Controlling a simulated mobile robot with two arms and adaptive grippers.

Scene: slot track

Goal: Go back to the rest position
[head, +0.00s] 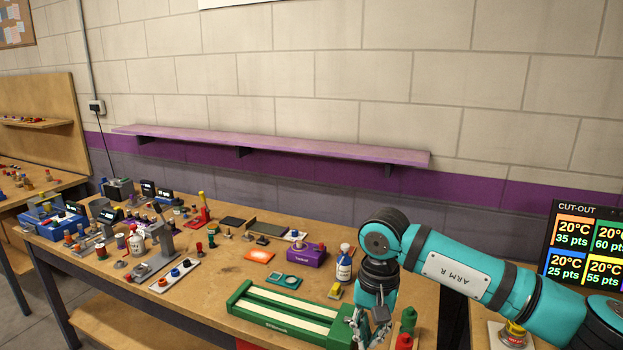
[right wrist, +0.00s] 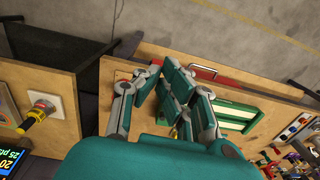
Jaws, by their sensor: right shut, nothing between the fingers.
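My right gripper (head: 373,332) hangs from the teal arm at the right end of the wooden table, just beside the right end of the green slot track (head: 285,312). In the right wrist view the gripper (right wrist: 178,92) shows with its fingers together and nothing held. The green track also shows in that view, to the right of the fingers (right wrist: 238,117). The track has two pale lanes and lies flat near the table's front edge. My left gripper is in neither view.
A white bottle (head: 343,263), a purple box (head: 306,254) and a green and red piece (head: 406,330) stand near the right arm. Several small items crowd the table's left part. A purple shelf (head: 270,145) on the wall is empty. A scoreboard (head: 585,245) stands at right.

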